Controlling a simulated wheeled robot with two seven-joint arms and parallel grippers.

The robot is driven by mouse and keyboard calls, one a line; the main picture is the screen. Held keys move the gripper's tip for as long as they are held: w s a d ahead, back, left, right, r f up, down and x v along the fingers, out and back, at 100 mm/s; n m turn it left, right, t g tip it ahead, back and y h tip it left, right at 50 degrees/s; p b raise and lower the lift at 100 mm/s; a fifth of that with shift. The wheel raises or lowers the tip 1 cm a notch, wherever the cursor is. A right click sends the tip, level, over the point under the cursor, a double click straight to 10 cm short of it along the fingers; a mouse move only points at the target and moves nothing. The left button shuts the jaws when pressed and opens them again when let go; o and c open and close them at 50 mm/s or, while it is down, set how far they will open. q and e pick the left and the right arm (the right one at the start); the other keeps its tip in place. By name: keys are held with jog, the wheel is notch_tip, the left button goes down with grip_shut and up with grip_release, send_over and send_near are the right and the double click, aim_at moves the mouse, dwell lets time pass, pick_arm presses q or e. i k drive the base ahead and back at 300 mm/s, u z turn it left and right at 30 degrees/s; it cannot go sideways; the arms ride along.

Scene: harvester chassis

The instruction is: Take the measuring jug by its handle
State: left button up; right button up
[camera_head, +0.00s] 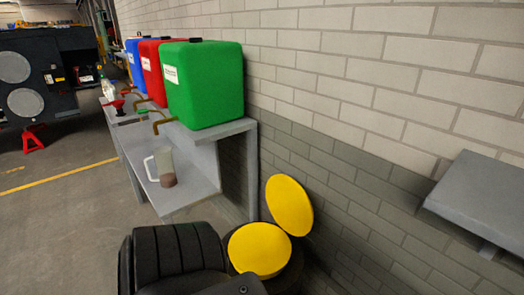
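The measuring jug (167,167) stands upright on the lower grey shelf, below the green canister. It is clear, with some brown content at the bottom. Its pale handle (149,169) is on the left side of the jug, towards the shelf's open edge. Nothing is touching the jug or its handle. Neither of my grippers can be made out in the head view, so I cannot see whether they are open or shut.
Green (205,85), red (152,72) and blue (133,62) canisters with taps stand on the upper shelf. A yellow disc (259,250) tops a dark round container; another yellow disc (289,205) stands by the brick wall. A grey ledge (485,198) juts out at right. Floor left is open.

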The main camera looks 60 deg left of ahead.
aim_at(162, 156)
jog(key=u, duration=0.9)
jog(key=k, duration=0.15)
jog(key=u, duration=1)
